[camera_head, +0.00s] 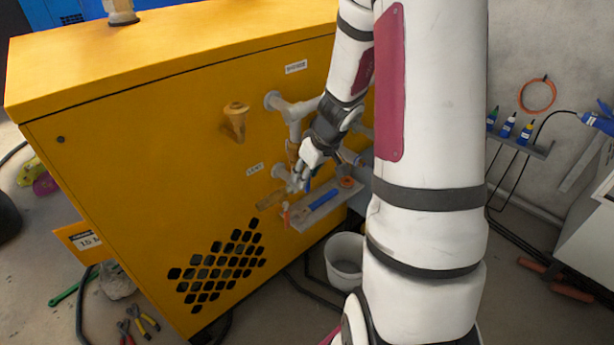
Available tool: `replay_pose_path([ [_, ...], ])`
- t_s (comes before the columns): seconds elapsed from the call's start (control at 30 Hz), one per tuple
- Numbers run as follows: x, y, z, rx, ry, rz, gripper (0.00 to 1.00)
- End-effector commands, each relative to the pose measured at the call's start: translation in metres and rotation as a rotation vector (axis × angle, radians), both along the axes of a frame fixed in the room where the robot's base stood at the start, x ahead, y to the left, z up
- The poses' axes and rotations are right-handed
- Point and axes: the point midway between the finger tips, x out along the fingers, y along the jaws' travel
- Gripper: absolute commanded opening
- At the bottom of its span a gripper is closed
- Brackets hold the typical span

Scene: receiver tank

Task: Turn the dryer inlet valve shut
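The yellow cabinet (180,120) has grey piping (294,125) on its side, with a small unreadable label (296,67) above it and another label (255,169) lower left. A brass-coloured fitting (292,151) sits on the pipe run. I cannot tell for sure which part is the dryer inlet valve, and its handle is not clearly seen. My gripper (303,183) is at the lower piping, in front of it and just below the brass fitting. It hides part of the piping. Its fingers are too small to tell whether they are open or touching anything.
A small shelf (325,207) with a blue-handled tool juts out just below my gripper. A brass fitting (235,120) sticks out to the left. A white bucket (345,252) stands on the floor below. Pliers (140,320) and hoses lie at lower left. My arm hides the right of the cabinet.

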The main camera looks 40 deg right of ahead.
Motion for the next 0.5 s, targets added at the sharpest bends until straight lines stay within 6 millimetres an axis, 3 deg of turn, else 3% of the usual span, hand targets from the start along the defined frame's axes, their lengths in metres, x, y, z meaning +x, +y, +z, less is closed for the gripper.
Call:
replay_pose_path([
  [0.27, 0.0005, 0.0001, -0.0009, 0.0, 0.0, 0.0, 0.34],
  [0.4, 0.0004, 0.0001, -0.0008, 0.0, 0.0, 0.0, 0.02],
  [0.5, 0.0004, 0.0002, -0.0008, 0.0, 0.0, 0.001, 0.0],
])
